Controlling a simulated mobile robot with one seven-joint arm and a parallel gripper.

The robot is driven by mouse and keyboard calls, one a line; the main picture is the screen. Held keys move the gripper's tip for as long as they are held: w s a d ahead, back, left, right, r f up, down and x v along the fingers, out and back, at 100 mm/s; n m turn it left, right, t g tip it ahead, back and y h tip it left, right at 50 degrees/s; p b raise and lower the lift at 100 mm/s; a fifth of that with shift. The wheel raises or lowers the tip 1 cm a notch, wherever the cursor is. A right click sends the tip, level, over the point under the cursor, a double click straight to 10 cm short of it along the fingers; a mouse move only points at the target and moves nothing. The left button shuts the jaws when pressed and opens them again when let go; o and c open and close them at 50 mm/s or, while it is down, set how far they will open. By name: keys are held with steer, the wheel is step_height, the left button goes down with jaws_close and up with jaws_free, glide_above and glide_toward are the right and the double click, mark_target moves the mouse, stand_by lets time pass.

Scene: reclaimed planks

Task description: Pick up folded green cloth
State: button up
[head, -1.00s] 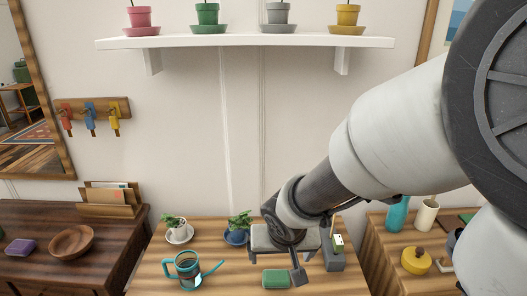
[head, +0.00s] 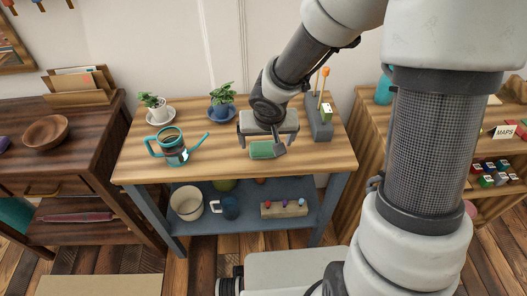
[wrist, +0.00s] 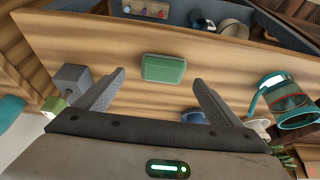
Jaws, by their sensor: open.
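The folded green cloth (head: 262,150) lies flat on the wooden table near its front edge, right of the teal watering can. In the wrist view the cloth (wrist: 163,68) lies beyond my fingertips, roughly centred between them, with wood showing all around it. My gripper (head: 261,144) hangs over the table just above and behind the cloth. In the wrist view its two fingers (wrist: 160,76) are spread wide with nothing between them. In the head view one finger covers the cloth's right end.
The teal watering can (head: 172,147) stands left of the cloth. Two potted plants stand behind, one in a blue pot (head: 222,108). A grey block (head: 319,122) with upright sticks stands at the right. The lower shelf (head: 247,203) holds mugs and a peg block.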

mark_target(263, 147)
steer(key=x, duration=0.1)
steer(key=b+x, duration=0.1)
steer(key=x, duration=0.2)
steer(key=shift+w+a+f+b, duration=0.15)
steer(key=shift+w+a+b, duration=0.15)
steer(key=shift+c, duration=0.4)
steer(key=c, duration=1.1)
